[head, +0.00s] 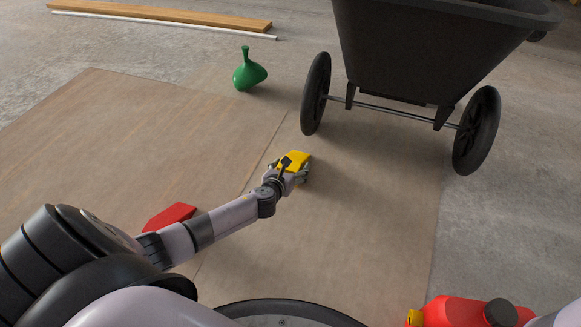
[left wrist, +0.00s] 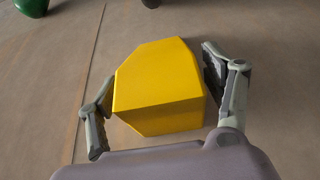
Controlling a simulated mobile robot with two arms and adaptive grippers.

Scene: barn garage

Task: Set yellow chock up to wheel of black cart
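The yellow chock (head: 297,159) is on the tan floor sheet, a little left of and nearer than the left wheel (head: 316,93) of the black cart (head: 430,50). The chock is apart from that wheel. My left gripper (head: 288,171) is at the chock. In the left wrist view its fingers (left wrist: 160,95) stand on both sides of the chock (left wrist: 155,85), with a narrow gap visible on the right side. The gripper looks open around it; whether the left finger touches is unclear. My right gripper is not in view.
A red block (head: 170,215) lies beside my left forearm. A green vase-like object (head: 247,72) stands at the back. A red container (head: 465,312) is at the lower right. Planks (head: 165,13) and a white rod lie far left. Sheet between chock and cart is clear.

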